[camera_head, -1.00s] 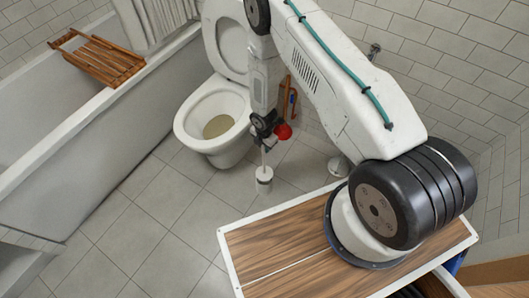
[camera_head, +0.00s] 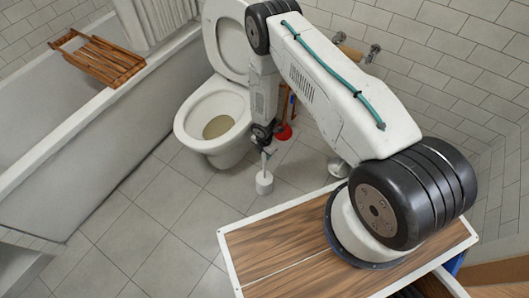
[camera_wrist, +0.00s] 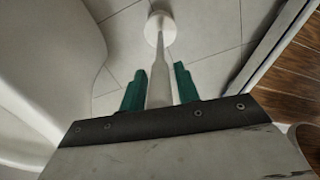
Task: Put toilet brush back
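The toilet brush (camera_head: 265,161) is a pale thin stick with a white cylindrical lower end (camera_head: 264,183), in front of the toilet in the head view. I cannot tell whether that white end is the brush head or its holder. My gripper (camera_head: 264,142) is at the top of the stick, pointing down. In the wrist view, the green fingers of my gripper (camera_wrist: 159,85) stand close on either side of the pale handle (camera_wrist: 159,88) and appear shut on it. The thin rod runs away to the round white end (camera_wrist: 159,27). Bristles are not visible.
The white toilet (camera_head: 212,118) stands close left of my gripper, its lid up. A red plunger (camera_head: 283,131) stands just behind. The bathtub (camera_head: 85,150), with a wooden rack (camera_head: 97,62), is at left. Open tiled floor (camera_head: 150,240) lies in front. A wood-topped surface (camera_head: 270,245) is at lower right.

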